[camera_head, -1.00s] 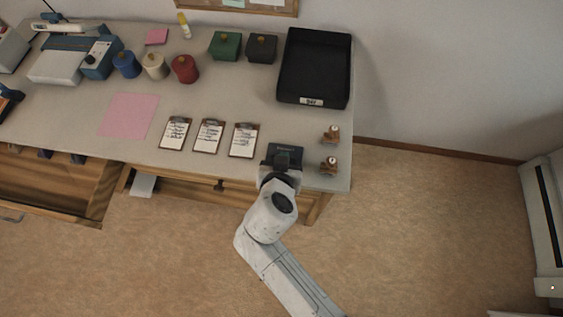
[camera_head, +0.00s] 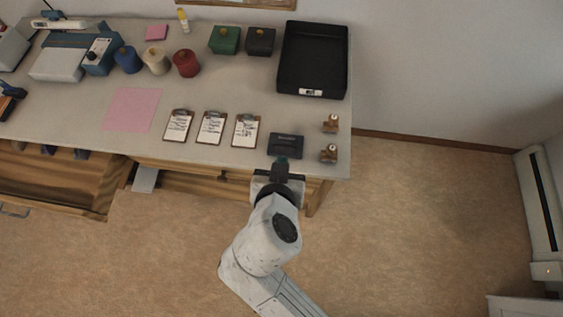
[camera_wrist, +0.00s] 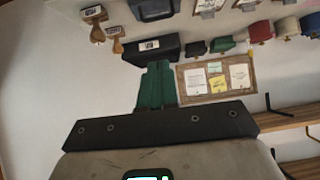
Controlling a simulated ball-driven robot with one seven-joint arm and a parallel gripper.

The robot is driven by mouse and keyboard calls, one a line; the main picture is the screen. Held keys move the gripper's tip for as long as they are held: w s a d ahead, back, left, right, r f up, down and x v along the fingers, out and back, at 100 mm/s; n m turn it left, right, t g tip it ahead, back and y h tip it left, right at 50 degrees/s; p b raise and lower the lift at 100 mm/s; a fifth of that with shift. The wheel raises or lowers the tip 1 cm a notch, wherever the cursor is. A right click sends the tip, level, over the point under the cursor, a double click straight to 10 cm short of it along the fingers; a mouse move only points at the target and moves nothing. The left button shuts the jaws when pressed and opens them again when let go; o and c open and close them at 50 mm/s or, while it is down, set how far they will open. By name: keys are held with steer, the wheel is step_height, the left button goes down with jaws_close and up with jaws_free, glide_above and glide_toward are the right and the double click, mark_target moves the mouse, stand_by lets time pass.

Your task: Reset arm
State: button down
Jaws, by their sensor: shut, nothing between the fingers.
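My arm reaches up from the bottom of the head view, and my gripper (camera_head: 282,164) is at the desk's front edge, just in front of a small black case (camera_head: 285,146). In the wrist view my gripper's green fingers (camera_wrist: 156,84) are together, with nothing between them. The black case (camera_wrist: 153,8) shows at the top of that view, apart from the fingers.
Two wooden stamps (camera_head: 329,154) stand right of the case, and several small clipboards (camera_head: 245,131) lie to its left. A black tray (camera_head: 313,96) is at the desk's back right. A drawer (camera_head: 60,185) is open at left. The floor (camera_head: 420,230) at right is clear.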

steer(key=shift+s+r, duration=0.15)
steer(key=shift+s, duration=0.05)
steer(key=shift+d, duration=0.1)
steer(key=s+d+f+m+g+h, duration=0.1)
steer(key=s+d+f+g, duration=0.2)
steer(key=d, duration=0.7)
steer(key=s+d+f+g+h, duration=0.1)
steer(key=s+d+f+g, duration=0.2)
steer(key=d, duration=0.7)
steer(key=s+d+f+g+y, duration=0.2)
steer(key=s+d+g, duration=0.1)
steer(key=s+d, duration=0.6)
steer(key=shift+s+d+f+n, duration=0.25)
steer(key=shift+s+f+n, duration=0.15)
steer(key=shift+s, duration=0.2)
